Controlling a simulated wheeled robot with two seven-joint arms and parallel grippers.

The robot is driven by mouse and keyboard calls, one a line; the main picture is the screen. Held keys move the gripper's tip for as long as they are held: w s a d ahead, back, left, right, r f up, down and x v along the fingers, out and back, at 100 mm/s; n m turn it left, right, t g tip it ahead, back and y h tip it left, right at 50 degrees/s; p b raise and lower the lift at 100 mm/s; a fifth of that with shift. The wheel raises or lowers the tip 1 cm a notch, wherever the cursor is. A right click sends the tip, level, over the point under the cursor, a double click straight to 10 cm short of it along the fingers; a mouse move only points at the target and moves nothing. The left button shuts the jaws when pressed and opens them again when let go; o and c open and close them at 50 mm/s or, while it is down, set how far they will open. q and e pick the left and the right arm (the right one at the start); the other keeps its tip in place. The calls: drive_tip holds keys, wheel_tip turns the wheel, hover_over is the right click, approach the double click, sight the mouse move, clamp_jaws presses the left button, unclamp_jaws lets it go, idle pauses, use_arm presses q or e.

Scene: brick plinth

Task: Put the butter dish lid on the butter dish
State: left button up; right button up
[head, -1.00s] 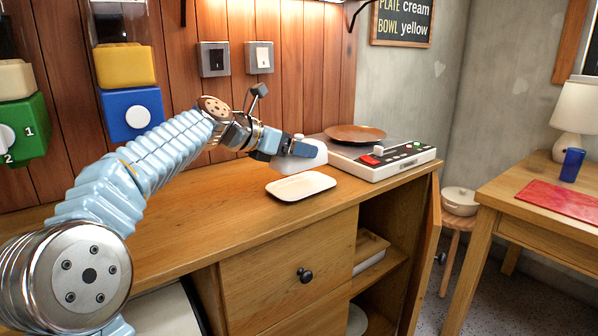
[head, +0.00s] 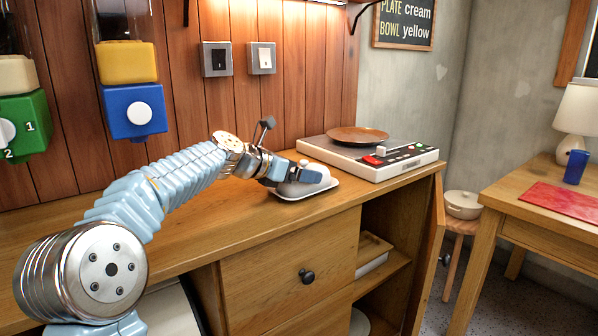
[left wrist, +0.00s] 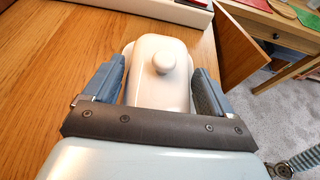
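The butter dish lid (head: 306,181) is a white rounded cover with a knob on top. It sits over the white butter dish (head: 329,188), whose rim shows around its right and front edges. The lid looks roughly level; I cannot tell if it is fully seated. My left gripper (head: 287,178) comes from the left with its fingers on either side of the lid. In the left wrist view the lid (left wrist: 160,88) lies between the fingers of the gripper (left wrist: 160,85), which appear closed on its sides. Part of the dish rim (left wrist: 127,50) shows beyond the left finger. My right gripper is not in view.
A white appliance (head: 411,162) with a brown plate (head: 358,134) on it stands right behind the dish. The wooden counter (head: 215,230) is clear in front. A cabinet door (head: 433,240) stands open at the right. Dispensers (head: 133,112) hang on the wall at left.

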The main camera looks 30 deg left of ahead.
use_arm(q)
drive_tip(key=shift+o, duration=1)
drive_tip(key=shift+r, duration=0.15)
drive_tip(key=v, duration=1.2)
drive_tip(key=shift+b, duration=0.35)
drive_tip(key=shift+c, duration=0.5)
